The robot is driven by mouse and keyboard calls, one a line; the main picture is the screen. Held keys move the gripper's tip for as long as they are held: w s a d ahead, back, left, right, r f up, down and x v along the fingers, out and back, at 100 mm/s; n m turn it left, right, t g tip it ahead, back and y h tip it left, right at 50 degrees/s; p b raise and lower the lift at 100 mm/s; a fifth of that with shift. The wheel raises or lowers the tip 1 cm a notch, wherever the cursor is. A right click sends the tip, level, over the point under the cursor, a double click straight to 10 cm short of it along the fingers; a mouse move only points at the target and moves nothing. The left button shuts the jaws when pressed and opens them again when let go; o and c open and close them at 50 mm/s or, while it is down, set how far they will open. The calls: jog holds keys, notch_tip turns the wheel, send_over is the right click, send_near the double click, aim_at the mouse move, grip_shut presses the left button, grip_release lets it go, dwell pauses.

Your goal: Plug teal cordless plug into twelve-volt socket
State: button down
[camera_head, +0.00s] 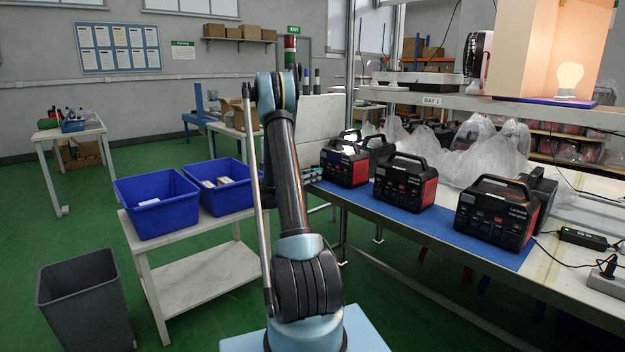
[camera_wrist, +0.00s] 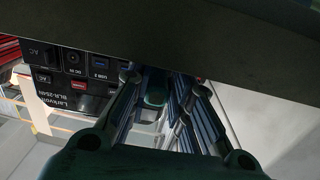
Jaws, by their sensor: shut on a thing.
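The teal plug (camera_wrist: 154,98) shows between the fingertips of my gripper (camera_wrist: 155,85) in the wrist view, mostly hidden by the fingers. My gripper is shut on it. The front panel of a black and red power station (camera_wrist: 72,75) is close to the fingertips, with AC, DC IN and USB labels to their left. The twelve-volt socket cannot be made out; the fingers cover part of the panel. I cannot tell whether the plug touches the panel. In the head view my gripper (camera_head: 314,174) is at the left side of the leftmost front power station (camera_head: 345,165).
Other power stations (camera_head: 405,180) and (camera_head: 497,210) stand on the blue mat (camera_head: 440,228) on the workbench. Blue bins (camera_head: 157,202) stand on a side table to the left. A dark band (camera_wrist: 180,40) crosses the top of the wrist view. Plastic bags (camera_head: 477,145) lie behind.

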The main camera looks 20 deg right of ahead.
jog(key=shift+d, duration=0.1)
jog(key=c, duration=1.4)
grip_release()
jog(key=shift+o, duration=0.2)
jog(key=v, duration=1.2)
